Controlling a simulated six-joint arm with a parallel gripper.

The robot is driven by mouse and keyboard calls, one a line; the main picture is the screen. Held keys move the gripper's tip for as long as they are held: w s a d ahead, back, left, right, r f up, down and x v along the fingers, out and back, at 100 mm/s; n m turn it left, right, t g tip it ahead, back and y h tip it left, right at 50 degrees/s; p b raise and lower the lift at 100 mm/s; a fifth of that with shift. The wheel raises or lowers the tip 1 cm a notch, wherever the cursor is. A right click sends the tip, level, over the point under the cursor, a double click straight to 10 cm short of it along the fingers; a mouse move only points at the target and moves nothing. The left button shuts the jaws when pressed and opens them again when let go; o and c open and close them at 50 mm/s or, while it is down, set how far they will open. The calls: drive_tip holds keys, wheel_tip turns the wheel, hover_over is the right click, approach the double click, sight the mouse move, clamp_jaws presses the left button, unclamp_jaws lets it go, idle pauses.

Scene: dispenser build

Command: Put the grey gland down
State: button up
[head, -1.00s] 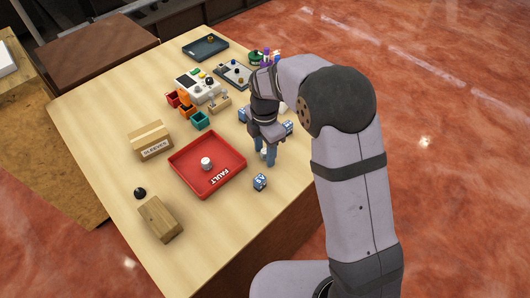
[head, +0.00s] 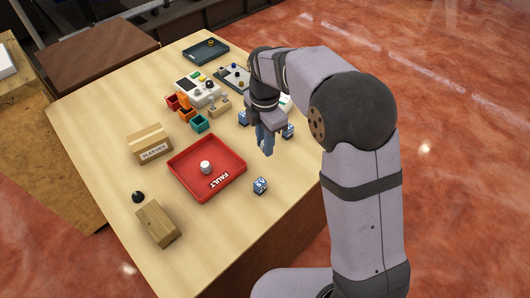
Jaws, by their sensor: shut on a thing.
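My gripper (head: 266,152) is over the right part of the wooden table, right of the red FAULT tray (head: 184,188). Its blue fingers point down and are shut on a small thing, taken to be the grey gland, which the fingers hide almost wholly. The fingertips look a little above the table top. A small whitish cylinder (head: 206,167) stands inside the red tray.
Bare table lies between tray and front cube.

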drive_tip(key=shift+r+b, duration=0.35)
drive_tip(key=shift+r, duration=2)
drive_tip(key=s+a+n, duration=0.2)
drive_tip(key=s+a, duration=0.1)
drive_tip(key=a, duration=0.4)
wheel_tip(320, 180, up, 4)
hover_over(214, 172)
drive_tip(key=shift+r+n+p, duration=0.1)
drive_tip(key=shift+n+p, duration=0.2)
drive_tip(key=shift+f+p, duration=1.15)
drive_tip(key=shift+f, duration=3.85)
drive_tip(key=shift+f, duration=0.15)
